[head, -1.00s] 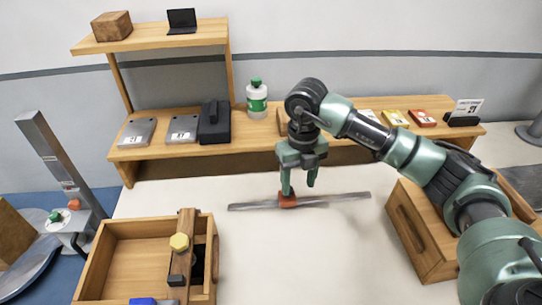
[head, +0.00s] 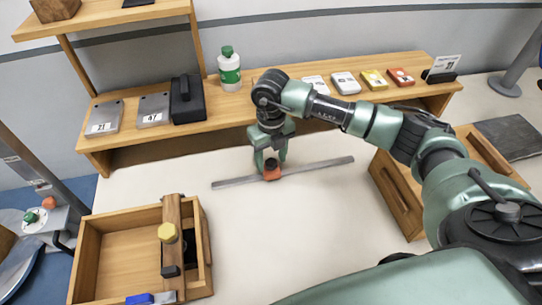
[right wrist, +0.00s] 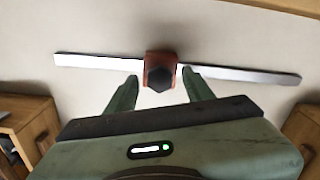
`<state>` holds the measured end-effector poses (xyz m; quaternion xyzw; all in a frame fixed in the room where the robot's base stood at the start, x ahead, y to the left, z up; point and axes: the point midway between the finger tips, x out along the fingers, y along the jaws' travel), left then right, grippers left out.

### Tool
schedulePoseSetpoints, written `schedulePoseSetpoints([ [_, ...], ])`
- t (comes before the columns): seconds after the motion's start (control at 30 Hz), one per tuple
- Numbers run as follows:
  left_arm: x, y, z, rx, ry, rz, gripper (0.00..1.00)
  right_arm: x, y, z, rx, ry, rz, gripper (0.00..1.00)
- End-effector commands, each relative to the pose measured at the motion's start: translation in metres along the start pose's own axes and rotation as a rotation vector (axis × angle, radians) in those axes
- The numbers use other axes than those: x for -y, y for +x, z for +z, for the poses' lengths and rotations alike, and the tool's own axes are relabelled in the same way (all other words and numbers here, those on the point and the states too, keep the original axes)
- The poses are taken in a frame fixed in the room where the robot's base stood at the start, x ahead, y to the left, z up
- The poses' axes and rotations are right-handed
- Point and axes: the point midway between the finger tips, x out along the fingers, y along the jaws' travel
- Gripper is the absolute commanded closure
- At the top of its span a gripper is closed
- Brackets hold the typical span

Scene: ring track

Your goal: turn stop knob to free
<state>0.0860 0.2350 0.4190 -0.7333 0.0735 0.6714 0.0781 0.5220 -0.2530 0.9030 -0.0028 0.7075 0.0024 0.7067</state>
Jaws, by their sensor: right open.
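A straight silver bar (head: 320,167) lies on the pale tabletop. An orange stop block (head: 272,174) sits on it; in the right wrist view the block (right wrist: 161,57) carries a black hexagonal knob (right wrist: 159,78). My right gripper (head: 271,163) points down over the block. In the right wrist view my open right gripper (right wrist: 159,82) has one fingertip on each side of the knob, with gaps visible. I cannot tell whether the knob is at its free setting. My left gripper is not in view.
A wooden open box (head: 90,250) with a yellow knob (head: 167,233) stands at the front left. A wooden box (head: 398,195) stands to the right. A shelf (head: 300,105) behind holds a green-capped bottle (head: 229,70) and small cards. The table around the bar is clear.

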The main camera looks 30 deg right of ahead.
Motion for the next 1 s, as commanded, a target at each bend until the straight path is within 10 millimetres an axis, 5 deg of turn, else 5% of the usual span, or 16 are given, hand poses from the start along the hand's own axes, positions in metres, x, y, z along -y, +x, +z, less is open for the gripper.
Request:
schedulePoseSetpoints([
  [0.2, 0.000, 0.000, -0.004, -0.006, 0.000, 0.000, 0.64, 0.000, 0.001, 0.000, 0.000, -0.001, 0.000, 0.48],
  [0.4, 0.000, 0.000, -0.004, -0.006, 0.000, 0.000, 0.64, 0.000, 0.001, 0.000, 0.000, -0.001, 0.000, 1.00],
  [1.0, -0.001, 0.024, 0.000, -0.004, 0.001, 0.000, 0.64, 0.000, 0.004, 0.001, 0.004, -0.185, 0.000, 1.00],
])
